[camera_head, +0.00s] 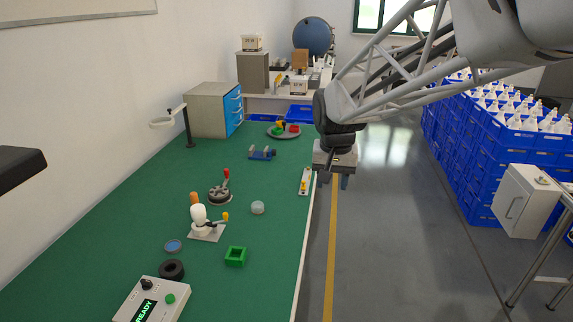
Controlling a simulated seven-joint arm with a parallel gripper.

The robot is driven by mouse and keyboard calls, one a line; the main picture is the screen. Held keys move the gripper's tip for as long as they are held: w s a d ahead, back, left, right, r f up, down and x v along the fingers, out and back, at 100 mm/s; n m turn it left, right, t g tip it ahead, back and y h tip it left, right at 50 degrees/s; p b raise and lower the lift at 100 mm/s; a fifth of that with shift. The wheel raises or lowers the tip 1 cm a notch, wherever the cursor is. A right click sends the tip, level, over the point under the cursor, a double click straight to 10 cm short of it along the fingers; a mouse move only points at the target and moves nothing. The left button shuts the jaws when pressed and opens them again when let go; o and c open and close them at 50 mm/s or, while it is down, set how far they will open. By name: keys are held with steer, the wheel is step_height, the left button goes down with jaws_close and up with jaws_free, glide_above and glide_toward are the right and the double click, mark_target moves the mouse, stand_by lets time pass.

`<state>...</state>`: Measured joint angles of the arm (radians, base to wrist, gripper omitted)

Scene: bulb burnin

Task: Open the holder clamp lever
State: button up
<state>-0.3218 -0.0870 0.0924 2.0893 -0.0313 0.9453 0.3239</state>
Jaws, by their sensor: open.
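A white bulb-shaped piece (199,214) stands upright in a holder on a grey plate (210,236) on the green table. A dark lever with a yellow knob (225,216) sticks out to the holder's right, roughly level. Just behind, a dark round fixture (219,194) has an upright lever with a red grip (227,173). I cannot tell for sure which lever is the named clamp lever. My gripper (333,181) is open and empty, pointing down beyond the table's right edge, well apart from both levers.
A green square block (235,256), a clear round piece (257,208), a black ring (171,269) and a READY box (152,301) lie near the holder. A blue vise (262,154) and a grey cabinet (207,110) stand farther back. Blue crates (487,160) are at right.

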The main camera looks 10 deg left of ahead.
steer(key=w+a+f, duration=0.3)
steer(key=w+a, duration=0.3)
steer(key=a, duration=0.2)
steer(key=g, duration=0.1)
glide_above(217, 223)
steer(key=w+d, duration=0.2)
steer(key=shift+h, duration=0.3)
step_height(217, 223, down, 16)
steer(key=shift+r, duration=0.15)
steer(key=shift+d+f, duration=0.2)
steer(key=shift+f, duration=3.7)
jaws_close()
